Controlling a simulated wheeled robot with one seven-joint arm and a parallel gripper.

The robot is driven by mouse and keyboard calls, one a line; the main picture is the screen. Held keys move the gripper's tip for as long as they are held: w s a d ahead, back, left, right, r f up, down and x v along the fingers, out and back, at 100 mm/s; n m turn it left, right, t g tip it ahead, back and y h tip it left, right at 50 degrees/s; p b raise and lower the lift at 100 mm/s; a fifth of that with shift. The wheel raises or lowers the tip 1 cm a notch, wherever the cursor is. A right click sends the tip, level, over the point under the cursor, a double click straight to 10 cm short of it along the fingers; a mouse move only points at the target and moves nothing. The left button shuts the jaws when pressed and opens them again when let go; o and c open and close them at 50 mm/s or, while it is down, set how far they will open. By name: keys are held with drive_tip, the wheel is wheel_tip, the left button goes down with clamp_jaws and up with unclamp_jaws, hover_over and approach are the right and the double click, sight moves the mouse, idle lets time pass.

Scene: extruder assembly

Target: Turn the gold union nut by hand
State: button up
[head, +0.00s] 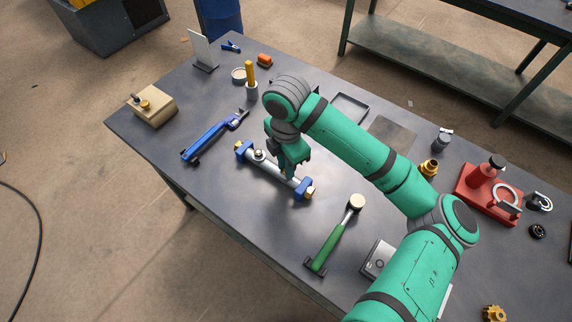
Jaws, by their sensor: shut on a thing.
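A silver barrel (271,169) lies level across two blue supports, the left one (243,150) and the right one (302,188). A gold nut-like piece (310,192) shows at the barrel's right end, by the right support. My gripper (290,174) points down over the barrel's right half, left of the gold piece. It is shut on the barrel assembly; its fingers hide the exact grip spot. Another gold fitting (429,168) stands apart on the table at the right.
A blue wrench (207,138) lies left of the barrel, and a green-handled mallet (330,243) lies to its right. A beige box (153,109) sits at the left corner. A red stand (485,190) is at the right. The front table strip below the barrel is clear.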

drive_tip(key=shift+a+m, duration=0.1)
drive_tip(key=shift+m, duration=0.6)
drive_tip(key=o, duration=0.9)
drive_tip(key=shift+w+r, duration=0.1)
drive_tip(key=shift+r, duration=2.9)
drive_tip(key=shift+r, duration=0.1)
